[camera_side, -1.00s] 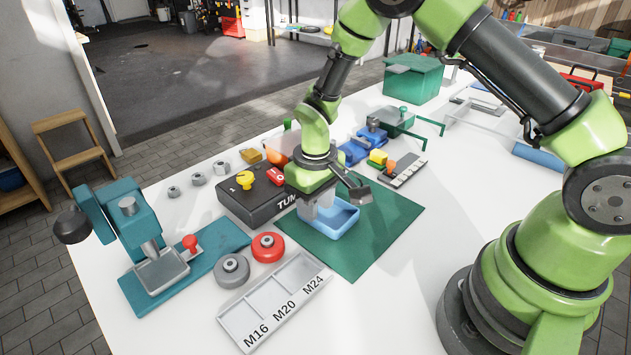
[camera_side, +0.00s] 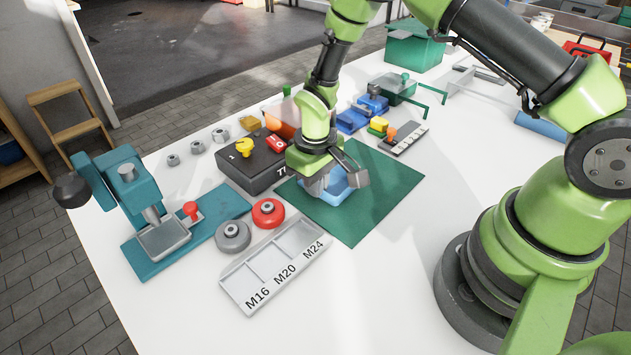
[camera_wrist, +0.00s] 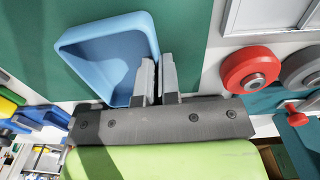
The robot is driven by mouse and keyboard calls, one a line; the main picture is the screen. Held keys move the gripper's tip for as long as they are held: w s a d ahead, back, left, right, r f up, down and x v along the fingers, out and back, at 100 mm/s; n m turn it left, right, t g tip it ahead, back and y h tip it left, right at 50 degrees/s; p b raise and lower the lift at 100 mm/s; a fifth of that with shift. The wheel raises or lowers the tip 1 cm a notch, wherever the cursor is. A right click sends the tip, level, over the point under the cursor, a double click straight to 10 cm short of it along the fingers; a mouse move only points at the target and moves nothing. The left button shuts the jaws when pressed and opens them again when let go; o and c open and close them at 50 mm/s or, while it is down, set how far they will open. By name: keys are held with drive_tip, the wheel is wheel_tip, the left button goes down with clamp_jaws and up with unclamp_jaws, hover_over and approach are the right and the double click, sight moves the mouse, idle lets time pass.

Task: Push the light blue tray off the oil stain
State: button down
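The light blue tray (camera_side: 345,188) sits on the dark green mat (camera_side: 377,200), partly hidden by my gripper in the side view. The wrist view shows the tray's open inside (camera_wrist: 105,55). My gripper (camera_wrist: 157,62) is down at the tray's edge, its two grey fingers close together with a narrow gap. One finger overlaps the tray and the other shows just beyond its right wall. I cannot tell whether the wall is between them. No oil stain shows; anything under the tray is hidden.
A black box (camera_side: 255,168) with yellow and red parts stands left of the mat. Red (camera_side: 268,212) and grey (camera_side: 233,236) round knobs and a labelled sorting tray (camera_side: 272,264) lie nearer. The mat's right and near parts are clear.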

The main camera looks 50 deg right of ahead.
drive_tip(key=shift+w+d, duration=0.15)
drive_tip(key=shift+d, duration=5.95)
drive_tip(key=c, duration=1.3)
unclamp_jaws()
drive_tip(key=shift+o, duration=0.2)
wheel_tip(320, 180, up, 10)
wheel_tip(320, 180, up, 8)
drive_tip(key=m+t, duration=0.1)
drive_tip(key=t, duration=0.1)
hover_over(354, 165)
drive_tip(key=s+a, duration=0.1)
drive_tip(key=a, duration=0.2)
drive_tip(key=s+a+r+m+t, duration=0.1)
drive_tip(key=s+a+r+t, duration=0.1)
drive_tip(key=s+a+r, duration=0.35)
drive_tip(key=s+a+r+m+t+y, duration=0.2)
drive_tip(key=s+r, duration=0.4)
drive_tip(key=s, duration=0.6)
drive_tip(key=shift+s+a+r+m+t, duration=0.25)
drive_tip(key=shift+a+r+m+t, duration=0.1)
drive_tip(key=shift+a+t, duration=0.2)
